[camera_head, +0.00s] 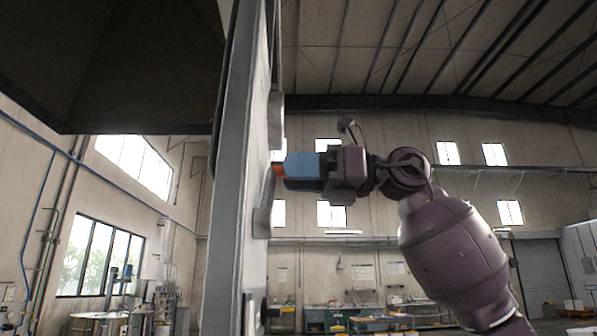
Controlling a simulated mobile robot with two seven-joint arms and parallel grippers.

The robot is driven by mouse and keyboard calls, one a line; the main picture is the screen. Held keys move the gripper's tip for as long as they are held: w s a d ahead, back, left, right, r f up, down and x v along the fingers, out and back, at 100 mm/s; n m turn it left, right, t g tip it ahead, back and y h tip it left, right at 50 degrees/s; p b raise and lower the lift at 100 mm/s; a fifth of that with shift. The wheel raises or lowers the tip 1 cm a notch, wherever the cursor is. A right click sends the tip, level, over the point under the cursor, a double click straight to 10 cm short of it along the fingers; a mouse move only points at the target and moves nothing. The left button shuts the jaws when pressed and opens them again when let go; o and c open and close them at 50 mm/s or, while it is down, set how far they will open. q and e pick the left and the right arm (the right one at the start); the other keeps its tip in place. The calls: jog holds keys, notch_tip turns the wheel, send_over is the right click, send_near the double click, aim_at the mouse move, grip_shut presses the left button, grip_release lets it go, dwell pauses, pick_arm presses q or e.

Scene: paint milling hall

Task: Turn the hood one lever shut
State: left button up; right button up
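A tall grey panel (229,200) stands nearly edge-on left of centre, its face turned to the right. A small orange-red piece (278,171), perhaps the lever, shows at this face. My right gripper (287,170) comes in from the right, its blue fingers pointing left at the panel. The fingertips meet or overlap the orange-red piece in the picture. Whether they close on it cannot be told from this side. The lever's full shape and angle are hidden. My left gripper is not in view.
Rounded grey fittings stick out of the panel face above (275,120) and below (263,218) the fingers. A dark hood (120,65) hangs at the upper left. Workbenches (375,322) stand far back. The space right of the panel looks open apart from my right arm.

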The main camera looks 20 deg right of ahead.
grip_shut()
jog(key=shift+w, duration=0.1)
jog(key=shift+w+d+f+m+b, duration=0.25)
jog(key=shift+w+f+m, duration=0.35)
jog(key=shift+f+m, duration=1)
jog(key=shift+w+d+f+m+b, duration=0.1)
jog(key=shift+w+f+m+b, duration=0.4)
jog(key=shift+f+m, duration=1.05)
jog(key=shift+w+d+f+m+b, duration=0.2)
jog(key=shift+w+f+m, duration=0.55)
jog(key=shift+f+m, duration=0.8)
jog(key=shift+f, duration=0.4)
jog(key=shift+o, duration=1.2)
grip_release()
